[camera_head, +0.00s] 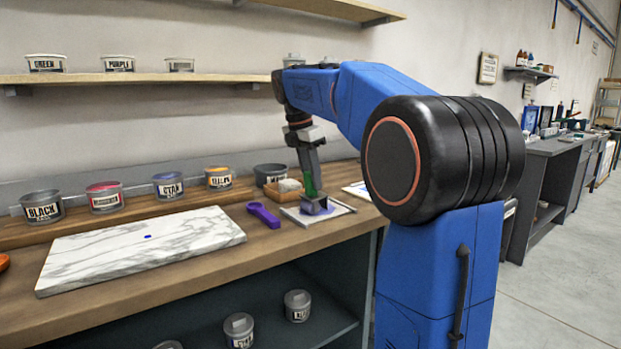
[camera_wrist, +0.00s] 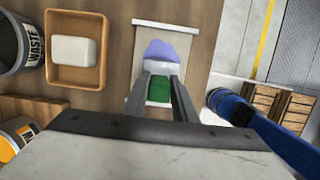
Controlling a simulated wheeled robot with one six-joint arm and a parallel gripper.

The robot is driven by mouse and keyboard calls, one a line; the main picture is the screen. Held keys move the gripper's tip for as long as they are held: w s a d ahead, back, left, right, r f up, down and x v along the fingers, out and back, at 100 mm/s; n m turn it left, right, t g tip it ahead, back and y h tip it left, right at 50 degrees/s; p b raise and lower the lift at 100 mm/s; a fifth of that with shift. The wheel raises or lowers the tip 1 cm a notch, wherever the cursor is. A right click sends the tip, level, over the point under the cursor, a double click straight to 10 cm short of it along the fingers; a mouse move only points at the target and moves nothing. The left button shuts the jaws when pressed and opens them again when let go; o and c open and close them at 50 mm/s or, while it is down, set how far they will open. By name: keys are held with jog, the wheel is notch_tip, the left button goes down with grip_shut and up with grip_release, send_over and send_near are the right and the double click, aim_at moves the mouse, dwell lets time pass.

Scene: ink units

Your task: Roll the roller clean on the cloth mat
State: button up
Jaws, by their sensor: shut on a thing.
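My gripper (camera_head: 313,203) is over the cloth mat (camera_head: 345,208) at the right end of the workbench. It is shut on the roller, whose green handle (camera_head: 308,184) shows beside the fingers. In the wrist view, the green part (camera_wrist: 159,90) lies between the two fingers (camera_wrist: 159,78), and the pale mat (camera_wrist: 181,36) lies below. A purple-blue patch (camera_wrist: 160,50) shows just beyond the fingertips; I cannot tell how much is ink on the cloth and how much is the roller. The roller's drum is mostly hidden, so its contact with the cloth is unclear.
A marble slab (camera_head: 100,255) with a small blue spot lies left. A purple tool (camera_head: 263,214) lies between slab and mat. Ink tins, including cyan (camera_head: 168,186), line the back. A waste tin (camera_wrist: 35,45) and a wooden tray (camera_wrist: 97,22) with a white block stand beside the mat.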

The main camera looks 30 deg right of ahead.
jog(key=shift+d, duration=1.35)
jog(key=shift+w+d, duration=0.1)
jog(key=d+r, duration=0.3)
jog(key=r, duration=0.3)
jog(key=shift+r, duration=0.15)
jog(key=shift+d, duration=0.1)
jog(key=a, duration=0.6)
jog(key=shift+a+r, duration=0.35)
jog(key=shift+a, duration=0.05)
jog(key=shift+a+f, duration=0.1)
jog(key=shift+a+x, duration=0.2)
jog(key=shift+x, duration=0.7)
jog(key=shift+a+x, duration=0.25)
jog(key=shift+x, duration=0.65)
jog(key=shift+a+x, duration=0.2)
jog(key=shift+x, duration=0.65)
jog(key=shift+x, duration=0.8)
